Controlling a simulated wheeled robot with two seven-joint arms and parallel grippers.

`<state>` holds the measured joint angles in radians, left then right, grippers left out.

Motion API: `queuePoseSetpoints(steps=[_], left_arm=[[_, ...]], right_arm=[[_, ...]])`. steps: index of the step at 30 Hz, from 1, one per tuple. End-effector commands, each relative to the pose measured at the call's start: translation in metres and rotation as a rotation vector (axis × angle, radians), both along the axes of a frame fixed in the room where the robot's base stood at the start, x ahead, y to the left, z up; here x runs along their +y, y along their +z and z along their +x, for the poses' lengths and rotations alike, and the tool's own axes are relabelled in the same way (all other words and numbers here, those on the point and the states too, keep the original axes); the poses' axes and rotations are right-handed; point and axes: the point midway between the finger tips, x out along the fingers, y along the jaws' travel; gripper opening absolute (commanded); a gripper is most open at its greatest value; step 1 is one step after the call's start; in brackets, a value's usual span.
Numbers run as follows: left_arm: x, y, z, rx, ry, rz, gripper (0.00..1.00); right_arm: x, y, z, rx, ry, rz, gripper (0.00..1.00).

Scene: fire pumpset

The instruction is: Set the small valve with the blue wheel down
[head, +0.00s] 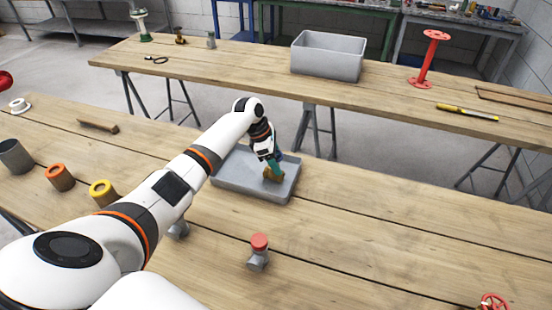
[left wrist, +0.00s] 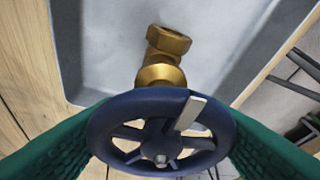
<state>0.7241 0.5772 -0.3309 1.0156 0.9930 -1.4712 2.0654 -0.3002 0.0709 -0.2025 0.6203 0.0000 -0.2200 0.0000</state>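The small valve (left wrist: 160,125) with the blue wheel has a brass body, seen in the left wrist view beyond the wheel. In the head view its brass body (head: 273,174) is at the front right part of the shallow grey tray (head: 230,180). My left gripper (head: 272,164) points down with its green fingers on both sides of the blue wheel, shut on it. The valve is over the tray floor; I cannot tell whether it touches it. The wheel is mostly hidden in the head view. My right gripper is not in view.
A red-topped grey fitting (head: 258,252) stands in front of the tray. Orange (head: 59,177) and yellow (head: 103,193) ringed parts and a grey cup (head: 15,156) are at left. A grey bin (head: 327,57) stands on the far bench.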

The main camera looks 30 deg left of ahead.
Motion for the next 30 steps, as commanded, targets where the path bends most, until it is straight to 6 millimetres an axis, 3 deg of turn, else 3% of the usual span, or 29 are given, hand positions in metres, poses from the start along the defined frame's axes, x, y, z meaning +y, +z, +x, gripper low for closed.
queuePoseSetpoints(steps=[3, 14, 30], left_arm=[[0.000, 0.000, 0.000, 0.000, 0.000, 0.000, 0.75], [0.002, 0.009, -0.001, -0.002, 0.000, 0.000, 0.75], [0.035, 0.101, -0.020, -0.004, 0.000, 0.000, 0.75]], right_arm=[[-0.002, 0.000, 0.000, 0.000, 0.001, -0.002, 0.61], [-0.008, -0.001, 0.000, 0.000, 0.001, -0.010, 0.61], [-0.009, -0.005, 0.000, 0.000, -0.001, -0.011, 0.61]])
